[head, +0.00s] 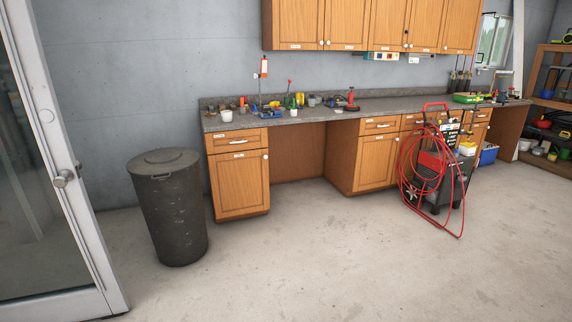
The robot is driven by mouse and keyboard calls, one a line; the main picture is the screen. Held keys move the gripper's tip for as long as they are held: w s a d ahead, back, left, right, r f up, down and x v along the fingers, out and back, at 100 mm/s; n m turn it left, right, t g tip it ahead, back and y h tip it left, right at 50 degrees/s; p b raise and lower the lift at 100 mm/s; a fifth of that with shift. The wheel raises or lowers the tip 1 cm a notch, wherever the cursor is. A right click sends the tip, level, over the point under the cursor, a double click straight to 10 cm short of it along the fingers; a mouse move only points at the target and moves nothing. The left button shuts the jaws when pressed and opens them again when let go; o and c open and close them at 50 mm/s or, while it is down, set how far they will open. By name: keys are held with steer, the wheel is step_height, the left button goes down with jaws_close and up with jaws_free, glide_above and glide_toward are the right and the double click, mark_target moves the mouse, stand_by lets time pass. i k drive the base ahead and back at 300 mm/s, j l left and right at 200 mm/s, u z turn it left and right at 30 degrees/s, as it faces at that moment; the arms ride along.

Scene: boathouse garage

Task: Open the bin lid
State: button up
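A tall dark grey round bin (174,215) stands upright on the floor at the left, by the wall and left of the wooden cabinets. Its round grey lid (165,158) sits on top and looks closed, with a small knob near the middle. A handle shows on the bin's side just under the rim. My gripper is not in this view.
A glass door with a metal frame (82,220) stands at the left, near the bin. A workbench (300,118) with wooden cabinets runs along the wall. A cart with red hose (437,175) stands at the right. The floor (310,265) in front is clear.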

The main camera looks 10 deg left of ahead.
mark_target(162, 163)
steer(key=i+j+u, duration=0.2)
steer(key=i+u, duration=0.3)
steer(key=i, duration=0.45)
steer(key=i+l+u, duration=0.2)
steer(key=i+u, duration=0.3)
steer(key=i, duration=0.45)
steer(key=i+l+u, duration=0.1)
steer(key=i, duration=1.9)
